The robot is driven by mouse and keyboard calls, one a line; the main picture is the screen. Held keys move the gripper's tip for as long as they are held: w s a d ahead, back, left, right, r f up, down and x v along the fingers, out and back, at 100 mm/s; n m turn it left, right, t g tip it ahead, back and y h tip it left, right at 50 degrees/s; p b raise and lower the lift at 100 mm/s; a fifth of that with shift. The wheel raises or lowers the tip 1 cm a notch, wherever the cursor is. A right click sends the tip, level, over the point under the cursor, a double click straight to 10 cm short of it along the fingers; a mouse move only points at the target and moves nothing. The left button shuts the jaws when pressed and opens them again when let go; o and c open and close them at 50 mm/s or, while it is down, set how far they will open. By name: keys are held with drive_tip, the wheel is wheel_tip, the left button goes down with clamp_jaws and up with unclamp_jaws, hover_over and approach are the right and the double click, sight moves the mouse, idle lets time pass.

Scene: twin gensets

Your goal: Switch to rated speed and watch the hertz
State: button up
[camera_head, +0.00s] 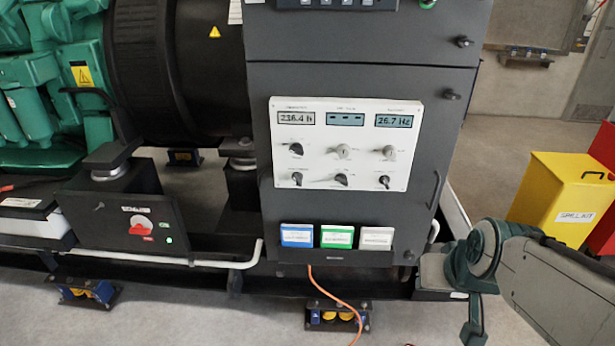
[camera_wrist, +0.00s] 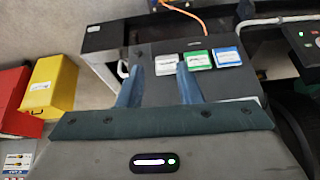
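A white control panel (camera_head: 345,120) is on the front of the dark genset cabinet. Its right display (camera_head: 394,121) reads about 26.7 Hz. The left display (camera_head: 296,118) seems to read 236.4 h, and the middle one (camera_head: 345,119) shows dashes. Several knobs sit in two rows below; their labels are too small to read, so I cannot tell which one is the speed switch. My gripper (camera_wrist: 158,82) shows two blue-grey fingers apart with nothing between them. In the wrist view they point toward the cabinet's card holder. In the head view my arm is at the lower right, apart from the panel.
Blue (camera_head: 297,235), green (camera_head: 337,236) and white (camera_head: 376,238) cards stand in a holder below the panel. A low box with a red switch (camera_head: 142,224) is at left. A yellow bin (camera_head: 560,200) stands at right. An orange cable (camera_head: 335,297) hangs below the cabinet.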

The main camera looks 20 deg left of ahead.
drive_tip(key=w+a+f+n+t+y+b, duration=0.2)
drive_tip(key=w+a+n+t, duration=0.1)
drive_tip(key=w+a, duration=0.75)
drive_tip(key=n+t+b, duration=0.3)
drive_tip(key=t+b, duration=0.1)
drive_tip(key=t, duration=0.5)
approach(297, 182)
drive_tip(key=p+x, duration=0.2)
drive_tip(key=x, duration=0.6)
drive_tip(key=shift+w+p, duration=0.25)
drive_tip(key=shift+p, duration=0.15)
clamp_jaws()
